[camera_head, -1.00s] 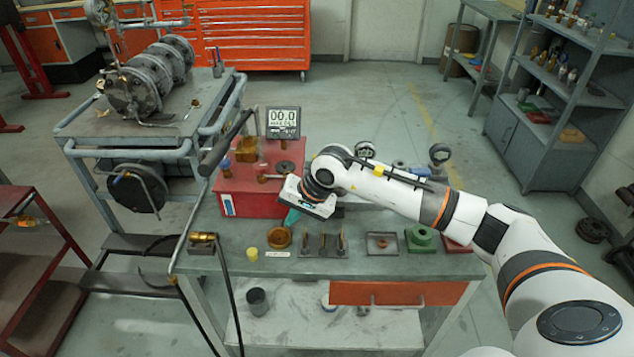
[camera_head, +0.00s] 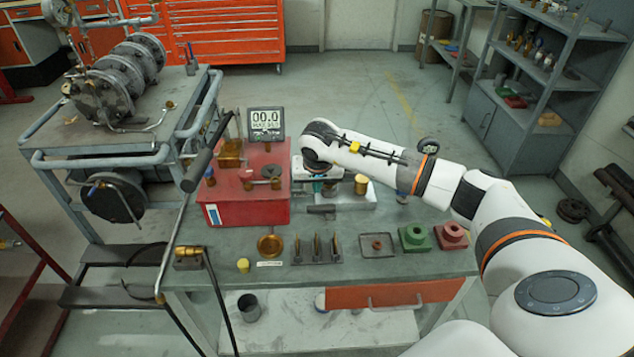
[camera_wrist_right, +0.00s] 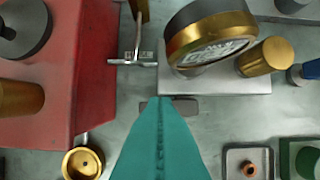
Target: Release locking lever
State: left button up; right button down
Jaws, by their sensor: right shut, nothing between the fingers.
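My right gripper (camera_head: 318,188) is over the grey block (camera_head: 345,198) beside the red box; its wrist hides part of the block. In the right wrist view its teal fingers (camera_wrist_right: 160,105) are together and empty. A dark flat bar (camera_wrist_right: 185,106), possibly the locking lever, sticks out at the front of the grey block (camera_wrist_right: 225,80). The fingertips overlap the bar in the picture; I cannot tell whether they touch. The bar also shows in the head view (camera_head: 322,210). A gauge with a brass rim (camera_wrist_right: 210,35) and a brass cylinder (camera_wrist_right: 264,57) are at the block. My left gripper is not in view.
The red box (camera_head: 245,205) stands left of the block, with a display (camera_head: 266,122) behind it. A brass dish (camera_head: 270,245), upright pins (camera_head: 317,248), a square tray (camera_head: 376,245) and green (camera_head: 414,238) and red (camera_head: 451,236) parts line the bench front.

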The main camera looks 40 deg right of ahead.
aim_at(317, 202)
jog(key=x, duration=0.5)
jog(key=shift+w+f+p, duration=0.1)
jog(key=shift+f+p, duration=0.25)
jog(key=shift+w+d+f, duration=0.15)
jog(key=shift+f, duration=0.35)
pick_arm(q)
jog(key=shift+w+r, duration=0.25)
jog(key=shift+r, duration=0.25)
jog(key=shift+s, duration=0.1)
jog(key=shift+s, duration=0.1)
